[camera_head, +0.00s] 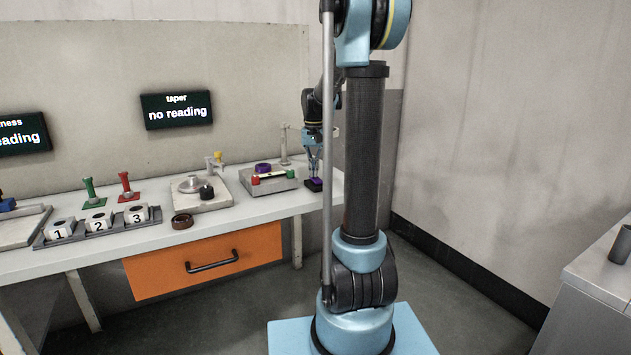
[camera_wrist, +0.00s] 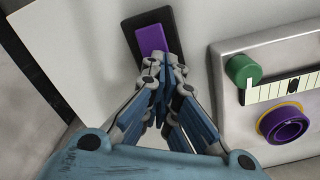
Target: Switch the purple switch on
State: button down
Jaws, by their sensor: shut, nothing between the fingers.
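The purple switch (camera_wrist: 151,39) is a purple rocker in a black rectangular housing (camera_wrist: 172,22) on the bench top. In the head view the purple switch (camera_head: 316,181) sits near the right end of the bench. My gripper (camera_wrist: 163,84) is shut and empty, with its fingertips over the near end of the switch and hiding part of it. In the head view my gripper (camera_head: 314,172) points down right above the switch. I cannot tell whether the fingertips touch the rocker, or which way it is set.
Beside the switch stands a grey gauge box (camera_head: 262,185) with a green knob (camera_wrist: 242,70), a striped scale (camera_wrist: 290,88) and a purple ring (camera_wrist: 283,124). A wall display (camera_head: 177,110) reads "taper no reading". Numbered blocks (camera_head: 99,222) and an orange drawer (camera_head: 205,265) are further left.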

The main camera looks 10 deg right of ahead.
jog(key=shift+f, duration=0.35)
dwell(0.3)
jog(key=shift+r, duration=3.5)
jog(key=s+f+n+t, duration=0.1)
jog(key=s+f, duration=0.3)
jog(key=s, duration=1)
jog(key=s+f+n+t, duration=0.1)
jog(key=s+f, duration=0.4)
jog(key=s, duration=0.8)
jog(key=s+f, duration=0.7)
jog(key=f, duration=0.1)
jog(key=shift+s+n, duration=0.3)
jog(key=shift+s, duration=0.1)
